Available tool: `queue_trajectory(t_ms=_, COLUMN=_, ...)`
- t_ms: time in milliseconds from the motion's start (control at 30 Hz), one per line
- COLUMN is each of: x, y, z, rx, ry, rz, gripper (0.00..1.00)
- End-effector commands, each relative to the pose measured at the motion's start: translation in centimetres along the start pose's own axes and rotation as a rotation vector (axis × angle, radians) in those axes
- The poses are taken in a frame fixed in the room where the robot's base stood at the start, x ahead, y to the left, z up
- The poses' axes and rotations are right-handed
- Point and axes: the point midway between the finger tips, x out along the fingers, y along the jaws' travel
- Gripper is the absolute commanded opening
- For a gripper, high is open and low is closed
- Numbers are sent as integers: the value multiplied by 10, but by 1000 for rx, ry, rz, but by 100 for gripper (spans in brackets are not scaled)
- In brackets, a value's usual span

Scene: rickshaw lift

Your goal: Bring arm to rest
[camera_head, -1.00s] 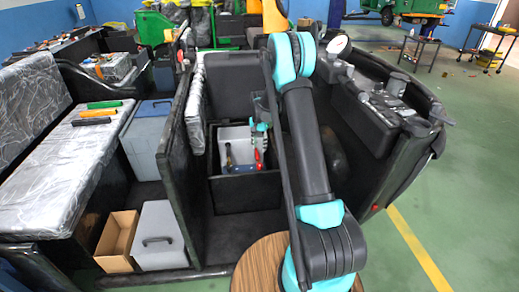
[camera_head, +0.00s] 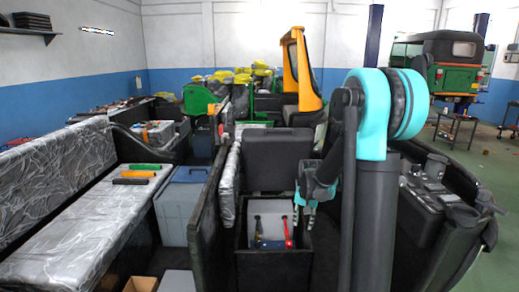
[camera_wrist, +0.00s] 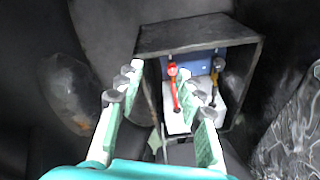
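My gripper (camera_head: 306,199) hangs at the right side of the open black box in the rickshaw, in the head view. In the wrist view my gripper (camera_wrist: 165,105) shows its two fingers spread apart with nothing between them. My arm rises in front of the rickshaw at the right of the head view and hides part of it. The black box (camera_head: 272,268) holds a white block and a blue item (camera_head: 270,244). A red-handled tool (camera_head: 287,232) and a dark-handled tool (camera_head: 258,229) stand in it. The red-handled tool also shows in the wrist view (camera_wrist: 173,85).
A silver padded bench (camera_head: 75,225) with green, orange and black cylinders (camera_head: 140,173) lies at left. A grey-blue box (camera_head: 180,210) stands beside it. A dark partition (camera_head: 207,215) stands left of the black box.

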Motion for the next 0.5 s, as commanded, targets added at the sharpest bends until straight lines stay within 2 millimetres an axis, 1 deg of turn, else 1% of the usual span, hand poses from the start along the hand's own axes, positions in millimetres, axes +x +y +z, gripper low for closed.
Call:
queue_trajectory(t_ms=33, x=-9, y=8, z=16, rx=-22, ry=11, rz=-4, gripper=37)
queue_trajectory(t_ms=200, x=-30, y=32, z=63, rx=-106, ry=54, rz=-19, gripper=37)
queue_trajectory(t_ms=333, x=-40, y=50, z=101, rx=-170, ry=88, rz=-27, gripper=37)
queue_trajectory(t_ms=500, x=-45, y=74, z=152, rx=-253, ry=132, rz=-33, gripper=37)
